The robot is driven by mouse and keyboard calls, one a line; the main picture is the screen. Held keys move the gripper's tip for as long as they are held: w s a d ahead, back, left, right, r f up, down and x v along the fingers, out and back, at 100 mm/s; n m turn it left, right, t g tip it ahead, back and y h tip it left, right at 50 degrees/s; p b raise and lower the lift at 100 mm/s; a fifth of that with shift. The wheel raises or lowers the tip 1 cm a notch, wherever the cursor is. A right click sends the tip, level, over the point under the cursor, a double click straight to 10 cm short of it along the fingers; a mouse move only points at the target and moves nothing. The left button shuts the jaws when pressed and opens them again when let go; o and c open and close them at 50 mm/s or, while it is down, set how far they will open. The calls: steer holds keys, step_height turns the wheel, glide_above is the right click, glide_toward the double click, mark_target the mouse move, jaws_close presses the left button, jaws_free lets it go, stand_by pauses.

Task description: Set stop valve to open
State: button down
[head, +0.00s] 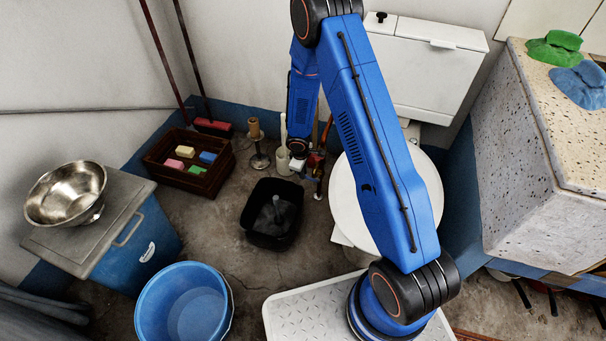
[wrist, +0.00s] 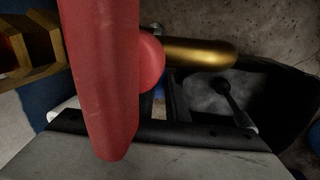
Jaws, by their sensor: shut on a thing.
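The stop valve shows small and partly hidden in the head view, as red and brass-coloured parts (head: 316,160) low by the wall, left of the toilet. In the wrist view its red lever (wrist: 97,85) is large and close, running up and down the picture. A rounded red hub and a brass-coloured stem or pipe (wrist: 205,53) lie to its right. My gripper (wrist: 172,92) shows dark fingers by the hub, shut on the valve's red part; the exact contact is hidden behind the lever. In the head view my arm hides much of this spot.
A black bin (head: 258,236) with a grey thing in it stands close left of the valve. The white toilet (head: 428,190) stands close right. A roll stand (head: 259,160) and a brown crate (head: 196,184) of coloured blocks are farther left. A blue bucket (head: 150,318) stands in front.

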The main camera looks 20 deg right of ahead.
steer(key=c, duration=1.7)
jaws_free()
steer(key=shift+c, duration=0.2)
step_height(320, 180, up, 17)
steer(key=s+a, duration=0.1)
steer(key=s, duration=0.1)
steer(key=shift+s+a+r, duration=0.15)
steer(key=shift+s+a, duration=0.1)
steer(key=shift+a, duration=0.15)
steer(key=shift+c, duration=0.4)
